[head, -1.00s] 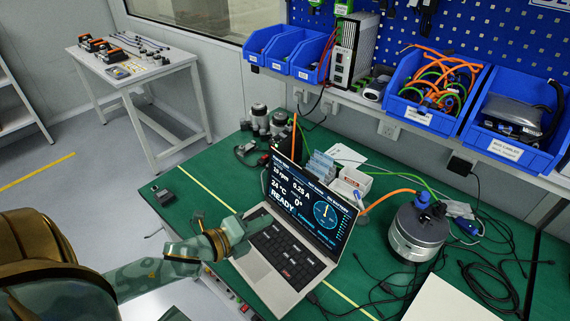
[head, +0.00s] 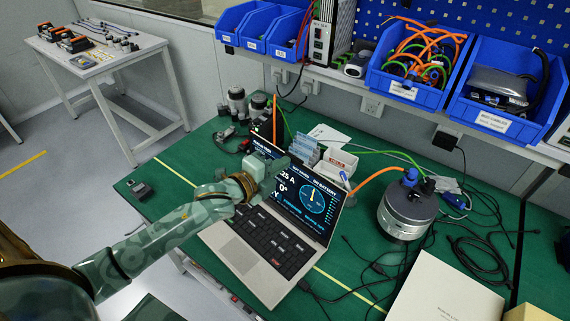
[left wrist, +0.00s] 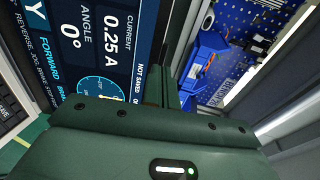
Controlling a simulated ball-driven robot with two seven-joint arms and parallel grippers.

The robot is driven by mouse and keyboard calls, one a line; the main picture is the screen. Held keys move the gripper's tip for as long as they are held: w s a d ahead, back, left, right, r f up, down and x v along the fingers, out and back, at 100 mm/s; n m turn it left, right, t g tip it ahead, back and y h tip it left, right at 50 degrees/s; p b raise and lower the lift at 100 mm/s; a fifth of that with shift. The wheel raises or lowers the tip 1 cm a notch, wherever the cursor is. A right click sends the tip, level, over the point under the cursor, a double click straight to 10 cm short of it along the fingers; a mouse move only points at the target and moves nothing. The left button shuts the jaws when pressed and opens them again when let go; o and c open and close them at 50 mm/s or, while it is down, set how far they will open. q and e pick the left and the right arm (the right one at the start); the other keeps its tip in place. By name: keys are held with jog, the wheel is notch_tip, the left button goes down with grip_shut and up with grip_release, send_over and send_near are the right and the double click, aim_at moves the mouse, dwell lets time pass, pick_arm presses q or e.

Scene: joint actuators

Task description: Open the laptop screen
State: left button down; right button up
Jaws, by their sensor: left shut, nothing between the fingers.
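The laptop (head: 262,240) stands on the green bench with its screen (head: 309,200) raised and lit, showing dials and readings. The keyboard faces up in front of it. My left gripper (head: 268,168) is shut and empty, in front of the upper left part of the screen, covering part of the display. In the left wrist view the screen (left wrist: 90,45) fills the left side, close to the gripper (left wrist: 165,90). Whether the gripper touches the screen I cannot tell. My right gripper is not in view.
A grey round actuator (head: 405,212) with an orange cable stands right of the laptop. A white box (head: 337,163) sits behind the screen. Blue bins (head: 420,65) line the shelf above. Loose black cables lie at the right. A small dark device (head: 140,189) lies at the bench's left.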

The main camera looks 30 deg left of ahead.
pick_arm(q)
jog(key=shift+w+d+f, duration=0.15)
jog(key=shift+w+d, duration=0.05)
jog(key=shift+w, duration=0.55)
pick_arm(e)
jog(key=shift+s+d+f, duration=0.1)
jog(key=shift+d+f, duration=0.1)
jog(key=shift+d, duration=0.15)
